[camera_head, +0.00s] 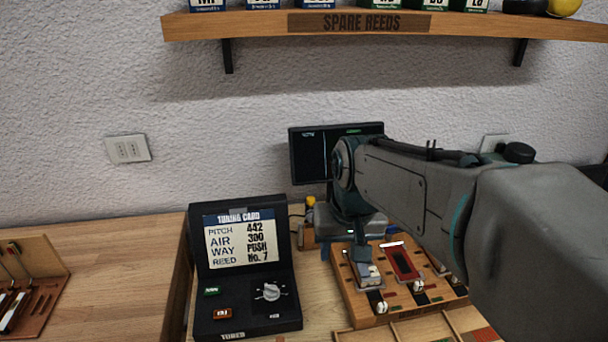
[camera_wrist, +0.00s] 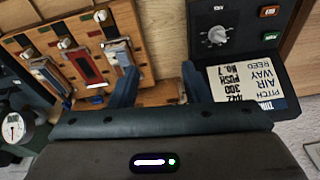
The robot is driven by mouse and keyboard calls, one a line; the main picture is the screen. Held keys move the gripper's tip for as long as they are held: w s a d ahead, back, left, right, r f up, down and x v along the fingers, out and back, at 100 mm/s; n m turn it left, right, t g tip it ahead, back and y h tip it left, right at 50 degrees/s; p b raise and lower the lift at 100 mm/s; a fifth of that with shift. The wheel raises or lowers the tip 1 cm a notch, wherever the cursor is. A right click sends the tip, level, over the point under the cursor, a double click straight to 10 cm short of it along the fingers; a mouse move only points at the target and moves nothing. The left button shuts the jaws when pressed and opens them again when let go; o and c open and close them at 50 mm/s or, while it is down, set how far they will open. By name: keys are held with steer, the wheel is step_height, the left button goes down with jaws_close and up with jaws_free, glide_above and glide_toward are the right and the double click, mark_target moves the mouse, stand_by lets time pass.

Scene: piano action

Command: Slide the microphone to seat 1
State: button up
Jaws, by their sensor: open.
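My gripper (camera_head: 346,250) points down at the left edge of the wooden reed board (camera_head: 378,318). The board, also in the wrist view (camera_wrist: 150,92), carries a red plate (camera_head: 403,262) in the middle, with metal-and-blue pieces on either side and white knobs in front. I cannot pick out the microphone for certain. A small yellow-topped item (camera_head: 311,201) behind my gripper is partly hidden. No seat number is readable.
A black tuning box (camera_head: 245,318) with a card and knob stands left of the board. A dark monitor (camera_head: 308,160) is behind, partly covered by my arm. A round gauge (camera_wrist: 14,128) shows in the wrist view. A shelf (camera_head: 250,24) hangs above.

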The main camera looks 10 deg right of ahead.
steer(key=w+r+m+g+p, duration=0.15)
steer(key=w+r, duration=0.35)
steer(key=w, duration=0.9)
steer(key=m+p, duration=0.2)
steer(key=p, duration=0.1)
glide_above(311, 198)
steer(key=shift+g, duration=0.45)
step_height(311, 198, down, 12)
steer(key=shift+a+r, duration=0.1)
jaws_close()
